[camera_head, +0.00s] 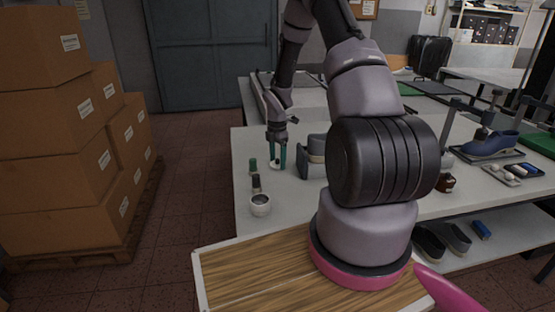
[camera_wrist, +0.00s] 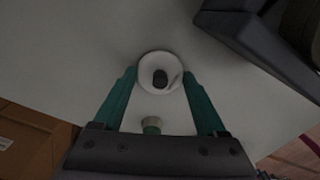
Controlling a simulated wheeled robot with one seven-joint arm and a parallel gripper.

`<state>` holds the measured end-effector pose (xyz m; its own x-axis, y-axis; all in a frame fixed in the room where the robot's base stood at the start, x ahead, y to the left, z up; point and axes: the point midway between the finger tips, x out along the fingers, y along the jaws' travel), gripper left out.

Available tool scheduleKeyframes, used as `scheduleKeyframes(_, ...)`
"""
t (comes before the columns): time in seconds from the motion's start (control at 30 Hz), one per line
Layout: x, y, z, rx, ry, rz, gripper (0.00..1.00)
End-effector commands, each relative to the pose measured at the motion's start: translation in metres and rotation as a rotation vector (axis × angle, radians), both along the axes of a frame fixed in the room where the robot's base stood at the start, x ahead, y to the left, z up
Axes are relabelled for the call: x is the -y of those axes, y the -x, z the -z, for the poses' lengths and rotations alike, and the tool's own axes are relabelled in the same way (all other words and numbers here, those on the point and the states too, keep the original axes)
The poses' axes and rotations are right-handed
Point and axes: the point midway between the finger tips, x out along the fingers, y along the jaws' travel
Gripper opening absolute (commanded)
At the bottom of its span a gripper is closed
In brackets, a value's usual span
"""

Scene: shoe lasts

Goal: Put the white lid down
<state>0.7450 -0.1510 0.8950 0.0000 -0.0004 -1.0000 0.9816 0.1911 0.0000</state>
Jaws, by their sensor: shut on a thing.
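My gripper (camera_head: 276,158) has green fingers and points down over the left part of the grey table. It is shut on the white lid (camera_head: 274,166), which is small and partly hidden by the fingers. In the wrist view the lid (camera_wrist: 147,66) is a round white disc with a dark piece at its middle, between the two fingertips (camera_wrist: 160,75). I cannot tell whether the lid touches the table. A white open jar (camera_head: 260,206) stands nearer the table's front left edge.
A small green bottle (camera_head: 253,166) and a dark one (camera_head: 256,183) stand left of my gripper. A grey device (camera_head: 317,150) is close on the right. The table (camera_head: 290,205) is bare right of the jar. Stacked boxes (camera_head: 50,150) stand left.

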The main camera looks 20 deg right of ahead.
Motion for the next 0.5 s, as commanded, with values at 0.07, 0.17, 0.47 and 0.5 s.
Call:
scheduleKeyframes(0.07, 0.000, 0.000, 0.002, 0.000, 0.000, -0.001, 0.78)
scheduleKeyframes(0.17, 0.000, 0.000, 0.002, 0.000, 0.000, 0.000, 1.00)
scheduleKeyframes(0.47, 0.000, 0.000, -0.005, 0.001, 0.000, 0.001, 1.00)
scheduleKeyframes(0.5, 0.000, -0.001, -0.010, 0.002, 0.000, 0.001, 1.00)
